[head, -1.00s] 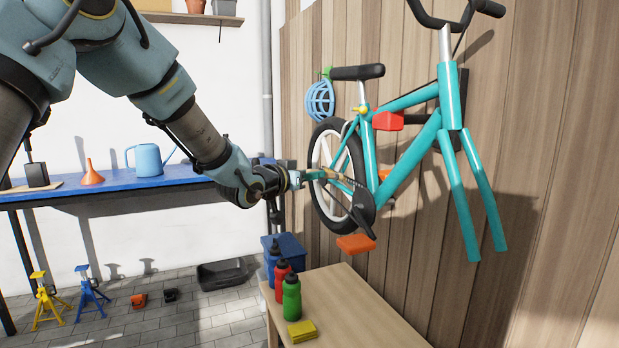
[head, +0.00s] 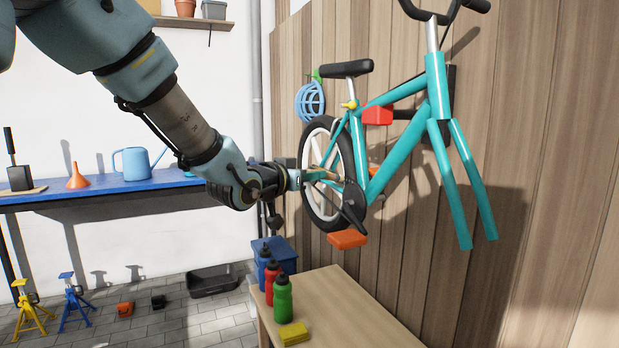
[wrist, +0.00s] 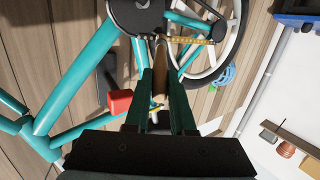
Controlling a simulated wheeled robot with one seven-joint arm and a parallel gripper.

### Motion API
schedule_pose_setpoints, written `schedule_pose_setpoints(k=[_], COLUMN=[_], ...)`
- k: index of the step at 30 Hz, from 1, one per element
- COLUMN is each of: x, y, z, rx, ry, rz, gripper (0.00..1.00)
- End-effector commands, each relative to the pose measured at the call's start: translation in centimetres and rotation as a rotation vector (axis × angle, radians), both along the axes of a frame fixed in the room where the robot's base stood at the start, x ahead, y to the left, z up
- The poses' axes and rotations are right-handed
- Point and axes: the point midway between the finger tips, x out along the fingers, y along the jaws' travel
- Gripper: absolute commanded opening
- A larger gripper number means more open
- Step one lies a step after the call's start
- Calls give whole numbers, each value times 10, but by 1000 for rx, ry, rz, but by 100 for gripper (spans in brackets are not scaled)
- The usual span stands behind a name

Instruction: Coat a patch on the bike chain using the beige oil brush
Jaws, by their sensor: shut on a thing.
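My gripper (head: 305,177) is beside the rear half of the teal bike (head: 405,155), close to the crank. It is shut on the beige oil brush (head: 324,173). In the wrist view the brush handle (wrist: 162,62) stands out between the two fingers of my gripper (wrist: 163,84). Its far end points at the bike chain (wrist: 195,41), near the dark chainring (wrist: 135,12). I cannot tell whether the bristles touch the chain. In the head view the gripper and crank hide much of the chain.
The bike hangs on the plank wall, its orange pedal (head: 347,239) below my gripper. A wooden table (head: 345,310) holds bottles, including a green one (head: 283,300), and a yellow cloth (head: 294,334). A blue bench (head: 95,196) stands at left.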

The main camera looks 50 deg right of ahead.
Motion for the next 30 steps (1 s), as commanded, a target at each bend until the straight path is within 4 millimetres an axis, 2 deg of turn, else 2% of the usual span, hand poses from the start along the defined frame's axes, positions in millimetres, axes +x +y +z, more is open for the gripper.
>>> schedule_pose_setpoints(k=[6, 21, 30], x=[1, 19, 22], y=[2, 46, 56], z=[1, 1, 1], rx=[-1, 0, -1], ry=[-1, 0, 0], rz=[0, 2, 0], gripper=[0, 0, 0])
